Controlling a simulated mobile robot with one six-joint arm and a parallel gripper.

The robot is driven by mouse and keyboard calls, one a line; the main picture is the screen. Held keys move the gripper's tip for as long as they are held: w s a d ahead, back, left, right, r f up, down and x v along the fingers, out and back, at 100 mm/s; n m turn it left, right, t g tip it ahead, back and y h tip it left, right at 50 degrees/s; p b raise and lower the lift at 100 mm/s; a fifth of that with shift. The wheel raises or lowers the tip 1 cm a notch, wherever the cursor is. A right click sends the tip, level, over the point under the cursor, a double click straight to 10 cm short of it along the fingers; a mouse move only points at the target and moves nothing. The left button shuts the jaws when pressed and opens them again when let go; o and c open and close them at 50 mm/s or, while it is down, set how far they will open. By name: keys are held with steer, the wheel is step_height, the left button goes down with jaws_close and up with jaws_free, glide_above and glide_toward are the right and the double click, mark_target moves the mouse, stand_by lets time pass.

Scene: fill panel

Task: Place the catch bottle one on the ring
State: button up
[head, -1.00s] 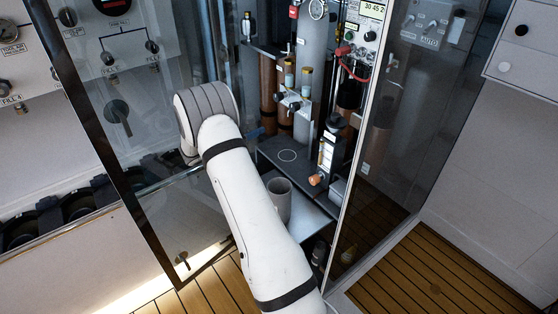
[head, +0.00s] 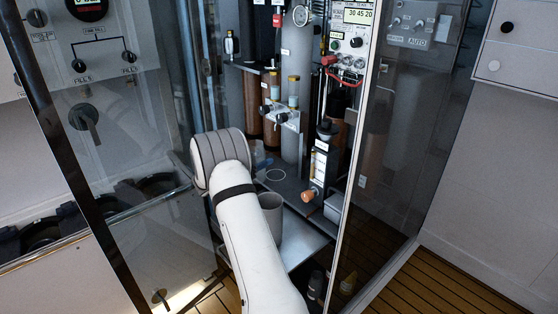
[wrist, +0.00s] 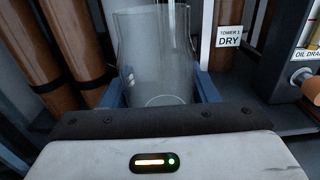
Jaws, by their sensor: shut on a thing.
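The catch bottle (wrist: 152,50) is a clear, see-through cylinder, looking upright in the wrist view. My gripper (wrist: 158,88) is shut on it, with a blue finger on each side. The ring (head: 276,175) is a thin pale circle on the dark shelf inside the cabinet, just right of my wrist in the head view. A pale curved outline also shows through the bottle's lower part in the wrist view; I cannot tell whether it is the ring or the bottle's base, nor whether the bottle touches the shelf. My arm mostly hides bottle and fingers in the head view.
Brown cylinders (wrist: 75,45) stand left of the bottle. A tower labelled DRY (wrist: 229,38) and an orange-knobbed drain unit (head: 320,170) stand to the right. A grey open cup (head: 271,215) sits below the shelf. Glass doors (head: 400,130) flank the opening.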

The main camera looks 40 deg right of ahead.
steer(key=d, duration=0.2)
steer(key=d+b, duration=0.1)
steer(key=d, duration=0.2)
steer(key=shift+w+d, duration=0.2)
steer(key=shift+d, duration=0.1)
steer(key=d, duration=0.1)
steer(key=d+f+b, duration=0.1)
steer(key=d, duration=0.1)
steer(key=shift+w+d, duration=0.1)
steer(key=shift+d, duration=0.05)
steer(key=shift+f, duration=0.2)
steer(key=shift+f, duration=0.25)
steer(key=o, duration=1.1)
steer(key=shift+c, duration=0.2)
